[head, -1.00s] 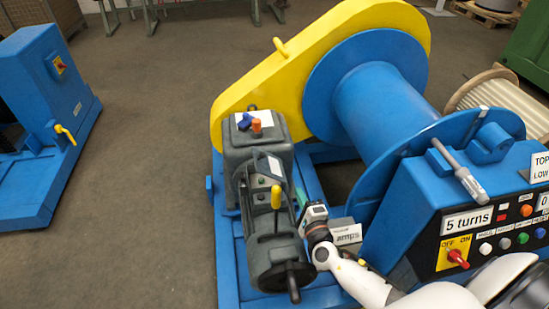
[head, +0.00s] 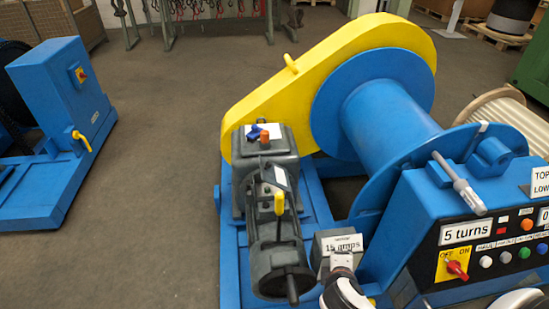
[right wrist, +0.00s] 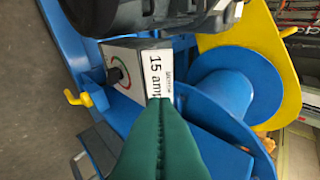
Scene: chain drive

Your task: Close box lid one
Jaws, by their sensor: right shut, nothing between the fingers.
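A small grey box labelled "15 amps" (head: 323,244) stands beside the grey motor (head: 270,235) in the head view. In the right wrist view the same box (right wrist: 124,58) shows its label and a dark knob on its side. A grey flap with a white label (head: 281,177) is on top of the motor; I cannot tell whether it is open or closed. My right gripper's green fingers (right wrist: 160,108) are shut and empty, their tip by the label; I cannot tell whether they touch it. My left gripper is out of view.
The blue drum (head: 385,115), yellow chain guard (head: 300,85) and control panel (head: 470,245) crowd the right side. Open floor (head: 150,160) lies to the left, before another blue machine (head: 65,130).

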